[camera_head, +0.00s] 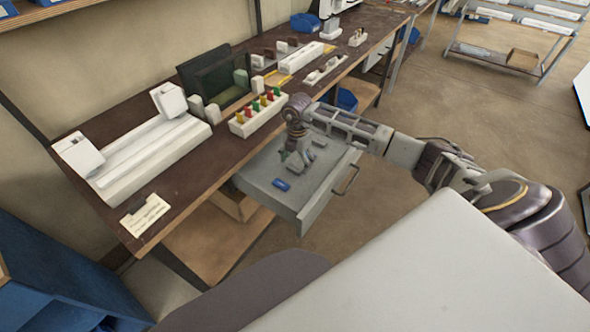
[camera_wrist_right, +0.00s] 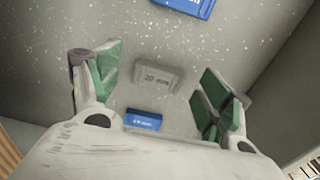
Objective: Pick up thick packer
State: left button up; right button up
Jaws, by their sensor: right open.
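A grey packer block (camera_wrist_right: 157,77), with a label that looks like "20 mm", lies on the drawer floor. In the right wrist view it sits between the green-padded fingers of my right gripper, apart from both. My right gripper (camera_head: 294,163) is open and points down into the open drawer (camera_head: 255,176). A small blue packer (camera_wrist_right: 143,120) lies nearer the gripper's palm, its label too small to read surely. Another blue packer (camera_wrist_right: 185,6) is cut off at the top of that view. My left gripper is not in view.
The drawer's front with its handle (camera_head: 346,180) stands out from the bench (camera_head: 190,190). On the bench are a long white fixture (camera_head: 150,157), a white block with coloured pegs (camera_head: 258,115) and a label card (camera_head: 145,215). The drawer walls rise around the packers.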

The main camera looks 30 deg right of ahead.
jog(key=shift+f, duration=0.7)
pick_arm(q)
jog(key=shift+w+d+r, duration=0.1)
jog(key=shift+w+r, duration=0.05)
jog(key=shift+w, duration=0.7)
pick_arm(e)
jog(key=shift+f, duration=0.1)
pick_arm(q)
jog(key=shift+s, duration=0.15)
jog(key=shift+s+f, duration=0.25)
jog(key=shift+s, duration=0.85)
pick_arm(e)
jog(key=c, duration=0.9)
